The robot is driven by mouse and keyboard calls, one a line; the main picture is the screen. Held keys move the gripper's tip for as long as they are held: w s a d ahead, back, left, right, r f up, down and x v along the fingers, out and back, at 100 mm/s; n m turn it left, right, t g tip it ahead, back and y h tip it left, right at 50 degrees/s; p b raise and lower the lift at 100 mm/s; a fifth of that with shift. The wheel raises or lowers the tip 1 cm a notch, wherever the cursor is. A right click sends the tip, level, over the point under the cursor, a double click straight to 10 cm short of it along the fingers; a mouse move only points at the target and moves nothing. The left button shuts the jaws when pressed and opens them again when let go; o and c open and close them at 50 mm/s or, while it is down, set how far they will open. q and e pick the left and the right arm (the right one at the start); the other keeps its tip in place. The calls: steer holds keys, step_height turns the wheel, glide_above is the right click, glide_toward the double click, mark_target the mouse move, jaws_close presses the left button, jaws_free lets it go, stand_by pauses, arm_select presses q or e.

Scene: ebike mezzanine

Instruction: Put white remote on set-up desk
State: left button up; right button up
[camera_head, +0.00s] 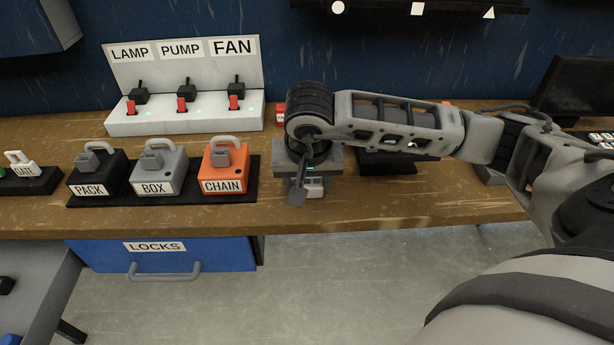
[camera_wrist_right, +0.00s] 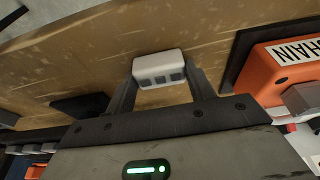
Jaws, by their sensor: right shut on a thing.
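My right gripper (camera_head: 308,182) (camera_wrist_right: 161,88) is over the front part of the wooden desk, just right of the orange CHAIN lock. It is shut on the white remote (camera_wrist_right: 158,66), a small white block with grey buttons, held between both fingers in the wrist view. In the head view only a bit of the remote (camera_head: 315,190) shows below the gripper. I cannot tell whether it touches the desk top (camera_head: 400,205). No sign marks this desk as the set-up desk. My left gripper is not in view.
The PACK (camera_head: 98,178), BOX (camera_head: 160,170) and orange CHAIN (camera_head: 230,172) locks stand on a black tray to the left. A switch panel (camera_head: 185,120) stands behind them. A blue LOCKS drawer (camera_head: 165,257) is below. The desk's front right is clear.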

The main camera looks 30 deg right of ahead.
steer(key=shift+f, duration=0.15)
steer(key=o, duration=1)
steer(key=shift+c, duration=0.2)
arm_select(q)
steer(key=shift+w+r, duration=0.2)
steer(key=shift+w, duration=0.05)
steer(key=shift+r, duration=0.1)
arm_select(e)
steer(key=shift+r, duration=0.5)
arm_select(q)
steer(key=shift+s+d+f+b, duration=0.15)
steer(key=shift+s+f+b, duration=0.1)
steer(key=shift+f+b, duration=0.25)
arm_select(e)
steer(key=v, duration=1.1)
steer(key=shift+r, duration=0.15)
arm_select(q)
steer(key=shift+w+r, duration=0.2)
arm_select(e)
steer(key=shift+s+a, duration=0.1)
steer(key=shift+s, duration=0.05)
